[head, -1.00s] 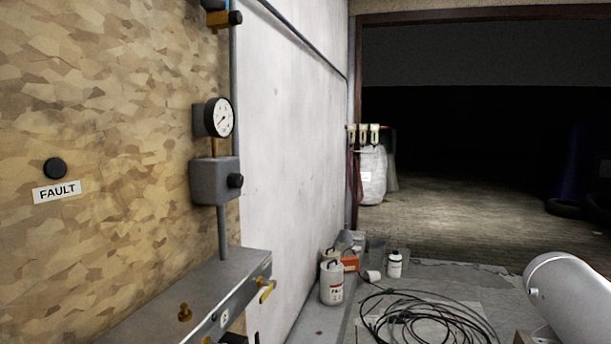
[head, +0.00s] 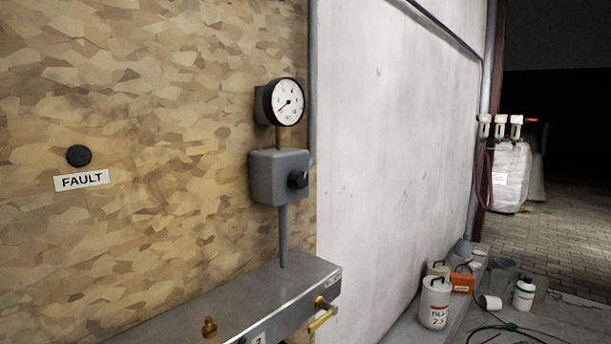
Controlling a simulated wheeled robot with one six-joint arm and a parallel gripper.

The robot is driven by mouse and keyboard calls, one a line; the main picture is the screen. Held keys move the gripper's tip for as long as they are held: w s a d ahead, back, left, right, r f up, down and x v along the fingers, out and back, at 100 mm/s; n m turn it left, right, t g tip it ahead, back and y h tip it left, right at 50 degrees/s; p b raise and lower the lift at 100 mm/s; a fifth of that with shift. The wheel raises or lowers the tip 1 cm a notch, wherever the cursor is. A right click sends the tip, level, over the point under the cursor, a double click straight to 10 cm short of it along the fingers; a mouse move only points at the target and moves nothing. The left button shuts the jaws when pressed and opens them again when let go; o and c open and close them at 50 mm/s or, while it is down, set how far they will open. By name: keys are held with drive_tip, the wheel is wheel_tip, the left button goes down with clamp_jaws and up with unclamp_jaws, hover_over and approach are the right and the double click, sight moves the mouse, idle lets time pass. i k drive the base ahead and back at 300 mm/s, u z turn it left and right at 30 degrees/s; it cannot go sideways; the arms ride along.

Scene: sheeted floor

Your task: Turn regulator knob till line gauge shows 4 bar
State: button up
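The line gauge (head: 288,102) is a round white dial with a black rim, on the board above a grey regulator box (head: 270,176). The regulator knob (head: 298,179) is small, dark and round, on the right part of the box front. Nothing touches the knob. My gripper is not in view.
A grey metal box (head: 290,290) with a yellow-handled valve (head: 321,316) and a brass fitting (head: 209,327) juts out below. A FAULT label (head: 82,180) sits under a black button (head: 79,156).

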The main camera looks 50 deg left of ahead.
sight(299, 178)
drive_tip(key=u, duration=0.5)
drive_tip(key=i, duration=0.85)
drive_tip(key=u, duration=0.65)
